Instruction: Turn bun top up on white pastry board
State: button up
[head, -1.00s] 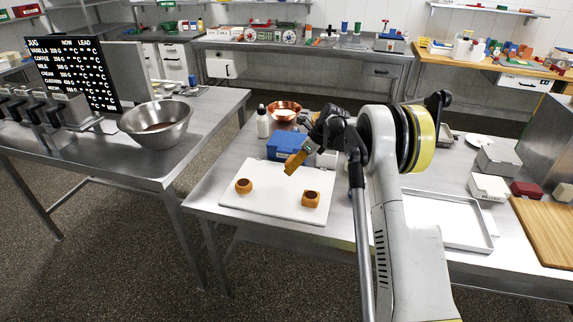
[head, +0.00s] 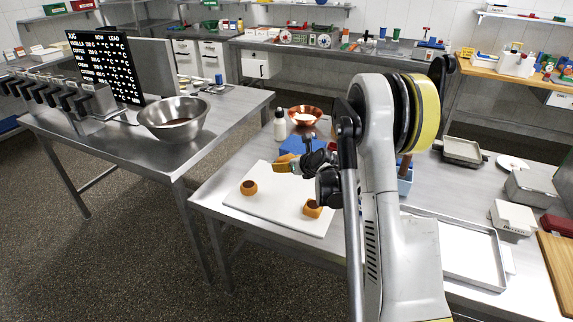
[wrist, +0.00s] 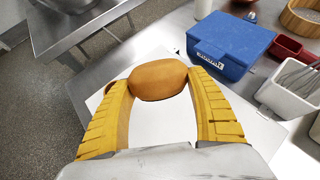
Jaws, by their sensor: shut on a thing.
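In the wrist view my gripper (wrist: 160,82) has its two yellow fingers closed on the sides of a smooth, rounded brown bun (wrist: 158,80). It holds the bun over the white pastry board (wrist: 160,122). In the head view my gripper (head: 281,168) points left, nearly level, above the far part of the board (head: 275,205); the held bun is hard to tell from the fingers there. Two orange-brown pieces with dark hollows facing up sit on the board, one at left (head: 249,188) and one at right (head: 312,209), partly beside my arm.
A blue box (wrist: 230,45) stands just beyond the board, with a white tub holding a whisk (wrist: 290,92) to its right. A white bottle (head: 279,124) and copper bowl (head: 304,115) are behind. A metal tray (head: 470,252) lies at right. The board's middle is free.

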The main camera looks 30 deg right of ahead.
jog(key=shift+s, duration=0.15)
jog(key=shift+f+b, duration=0.25)
jog(key=shift+b, duration=0.1)
notch_tip(320, 180, down, 7)
jog(key=b, duration=0.6)
jog(key=shift+f, duration=1.2)
jog(key=shift+f, duration=0.95)
jog(key=o, duration=1.5)
